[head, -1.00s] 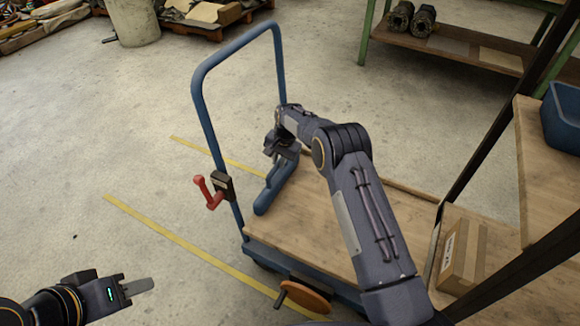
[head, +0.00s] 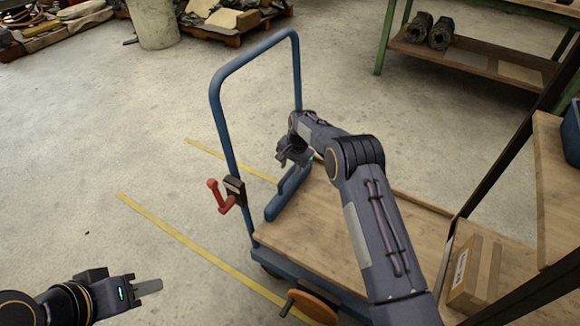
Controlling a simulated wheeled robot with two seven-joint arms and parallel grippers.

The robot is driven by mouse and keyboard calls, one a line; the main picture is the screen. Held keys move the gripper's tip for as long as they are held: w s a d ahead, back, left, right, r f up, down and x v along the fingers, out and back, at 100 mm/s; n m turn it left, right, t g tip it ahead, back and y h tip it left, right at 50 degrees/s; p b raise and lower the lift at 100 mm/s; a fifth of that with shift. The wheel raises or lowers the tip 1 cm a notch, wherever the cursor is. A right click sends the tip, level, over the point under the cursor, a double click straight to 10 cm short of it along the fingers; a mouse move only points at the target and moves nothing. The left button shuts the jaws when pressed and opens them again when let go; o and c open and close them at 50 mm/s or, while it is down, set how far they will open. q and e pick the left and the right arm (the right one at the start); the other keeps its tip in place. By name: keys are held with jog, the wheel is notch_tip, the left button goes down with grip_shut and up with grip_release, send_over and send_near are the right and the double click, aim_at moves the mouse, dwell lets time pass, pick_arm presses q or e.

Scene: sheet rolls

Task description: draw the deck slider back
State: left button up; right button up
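A blue trolley with a wooden deck (head: 320,236) stands in the middle of the head view. A blue bar (head: 283,206) with a short upright part lies along the deck's handle end; it may be the deck slider, but I cannot tell for sure. My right gripper (head: 284,160) is just above and beyond this bar, near the handle frame. Its fingers are small and dark, and I cannot tell whether they are apart or touch the bar. My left gripper (head: 150,287) is at the lower left, over the floor and away from the trolley; its finger gap is not visible.
The blue handle frame (head: 222,125) rises beside my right gripper. A red lever (head: 220,197) sits on its near post, and an orange hand wheel (head: 313,306) at the deck's near edge. A carton (head: 474,272) and dark rack posts are at the right.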

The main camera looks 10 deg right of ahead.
aim_at(293, 182)
notch_tip(293, 182, up, 7)
jog(key=d+p, duration=0.1)
jog(key=shift+s+r+p, duration=0.2)
jog(key=shift+s+p, duration=0.1)
jog(key=shift+s, duration=0.15)
